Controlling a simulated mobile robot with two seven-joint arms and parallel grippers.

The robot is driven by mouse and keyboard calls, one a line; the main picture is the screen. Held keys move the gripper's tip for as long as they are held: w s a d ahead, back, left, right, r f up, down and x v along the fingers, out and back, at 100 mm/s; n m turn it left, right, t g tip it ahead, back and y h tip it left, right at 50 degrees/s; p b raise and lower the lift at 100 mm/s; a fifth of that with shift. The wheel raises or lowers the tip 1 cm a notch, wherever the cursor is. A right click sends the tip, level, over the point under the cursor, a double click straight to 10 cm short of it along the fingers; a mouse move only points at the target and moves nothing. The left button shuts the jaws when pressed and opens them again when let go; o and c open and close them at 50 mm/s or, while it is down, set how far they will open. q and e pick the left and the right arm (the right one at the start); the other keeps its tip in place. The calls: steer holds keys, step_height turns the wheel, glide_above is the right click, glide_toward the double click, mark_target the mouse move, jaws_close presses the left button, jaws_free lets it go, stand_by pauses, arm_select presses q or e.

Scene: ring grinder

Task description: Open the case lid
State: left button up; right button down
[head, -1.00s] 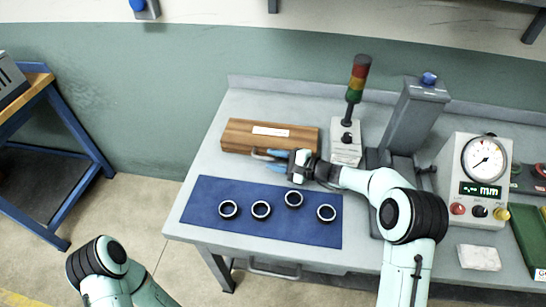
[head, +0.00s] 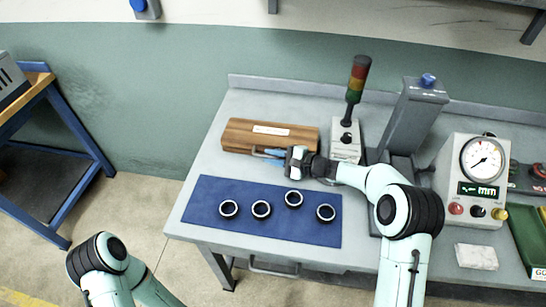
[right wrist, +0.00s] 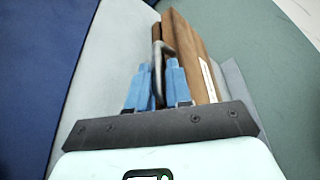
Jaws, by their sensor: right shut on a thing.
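The wooden case (head: 240,132) lies near the back left of the grey bench with its lid down. A pale label (head: 271,130) is on its top. My right gripper (head: 262,151) is at the case's front side, reaching in from the right. In the right wrist view its blue fingers (right wrist: 157,75) are shut on the metal handle (right wrist: 158,52) of the wooden case (right wrist: 185,45). My left arm shows at the lower left of the head view, but its gripper is out of view.
Several dark rings with pale rims (head: 261,209) lie on a blue mat (head: 208,190) in front of the case. A signal tower (head: 354,90) and a grey press column (head: 412,120) stand right of it. A dial gauge box (head: 480,180) is farther right.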

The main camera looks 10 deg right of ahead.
mark_target(275, 139)
arm_select(q)
steer(key=shift+w+r+p, duration=0.7)
steer(key=shift+r+p, duration=0.05)
steer(key=shift+r, duration=0.3)
steer(key=shift+w+r+p, duration=0.7)
steer(key=shift+r, duration=0.3)
arm_select(e)
steer(key=shift+m, duration=0.3)
steer(key=shift+w+d+r, duration=0.2)
steer(key=shift+w+r, duration=0.4)
steer(key=shift+r, duration=0.7)
steer(key=shift+w+d+r, duration=0.25)
steer(key=shift+w+r, duration=0.4)
steer(key=shift+r, duration=0.65)
steer(key=shift+w+d+r, duration=0.2)
steer(key=shift+w+r, duration=0.4)
steer(key=shift+r, duration=0.7)
